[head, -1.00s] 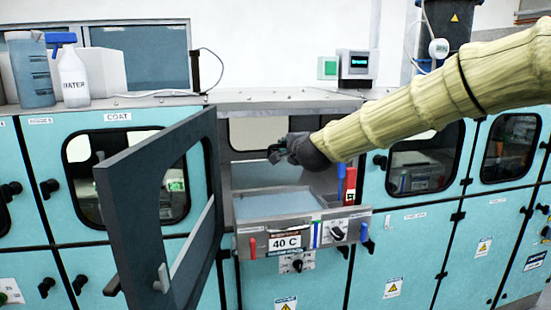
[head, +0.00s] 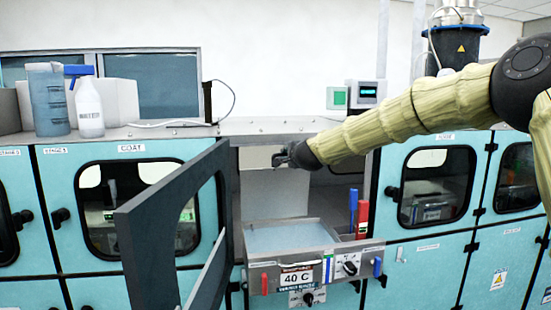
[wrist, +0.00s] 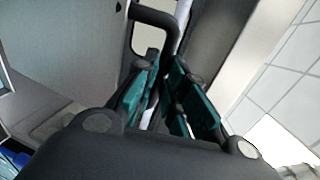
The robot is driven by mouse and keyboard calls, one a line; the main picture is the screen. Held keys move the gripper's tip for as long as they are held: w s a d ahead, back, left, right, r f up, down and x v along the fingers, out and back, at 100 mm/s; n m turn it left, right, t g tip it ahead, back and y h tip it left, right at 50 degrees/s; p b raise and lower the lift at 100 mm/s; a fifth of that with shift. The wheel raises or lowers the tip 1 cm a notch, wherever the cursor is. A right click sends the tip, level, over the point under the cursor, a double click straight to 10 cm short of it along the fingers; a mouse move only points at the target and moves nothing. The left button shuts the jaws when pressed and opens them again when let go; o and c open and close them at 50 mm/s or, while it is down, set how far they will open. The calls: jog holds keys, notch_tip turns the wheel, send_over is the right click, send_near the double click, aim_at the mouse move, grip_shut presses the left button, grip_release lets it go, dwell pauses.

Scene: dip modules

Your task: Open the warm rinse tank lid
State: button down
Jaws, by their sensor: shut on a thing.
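The warm rinse tank (head: 262,261) is an open-topped steel tank with a 40 C label, inside an open cabinet bay; pale blue liquid shows in it. Its lid (head: 275,195) is a pale grey panel standing about upright behind the tank opening. In the wrist view, a pale panel that looks like the lid (wrist: 70,50) fills the left side, with a black bar handle (wrist: 155,15) on it. My gripper (head: 280,160) is at the lid's upper edge, its teal fingers (wrist: 162,80) shut on the handle. The exact contact is partly hidden by the fingers.
A dark grey cabinet door (head: 165,215) is swung open at left of the bay. Blue and red upright handles (head: 357,215) stand right of the tank. A spray bottle (head: 89,105) and jug (head: 48,100) sit on the cabinet top.

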jog(key=shift+w+d+r, duration=0.15)
jog(key=shift+r, duration=0.7)
jog(key=c, duration=1.5)
grip_release()
jog(key=shift+s, duration=0.2)
jog(key=v, duration=0.8)
jog(key=f+v, duration=0.1)
jog(key=v, duration=0.2)
jog(key=shift+s+r, duration=0.15)
jog(key=shift+s, duration=0.35)
